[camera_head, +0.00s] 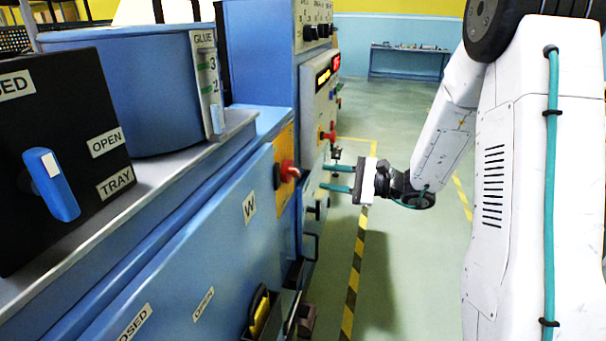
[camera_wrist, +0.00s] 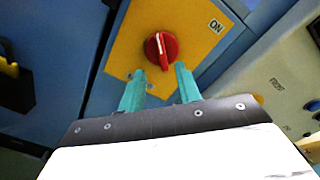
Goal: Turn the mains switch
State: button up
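The mains switch appears to be the red rotary knob (camera_wrist: 160,49) on a yellow plate (camera_wrist: 118,53) in the wrist view. It has a white pointer mark that runs nearly up and down in that picture. An ON label (camera_wrist: 216,26) sits to its upper right. In the head view the red knob (camera_head: 289,172) sticks out from the blue cabinet's side. My gripper (camera_head: 322,177) is open, with its two teal fingers apart and empty. In the wrist view its fingertips (camera_wrist: 160,72) are just below the knob, one to each side, apparently not around it.
A grey control panel (camera_head: 320,110) with another red knob (camera_head: 327,135) stands beyond the switch. A blue handle (camera_head: 51,184) on a black box is at the near left. Open green floor (camera_head: 400,260) lies right of the cabinet, with a striped line.

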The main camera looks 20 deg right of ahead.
aim_at(299, 173)
jog(key=x, duration=0.7)
jog(key=shift+w+a+f, duration=0.15)
jog(key=shift+w, duration=0.2)
jog(key=shift+c, duration=0.3)
grip_shut()
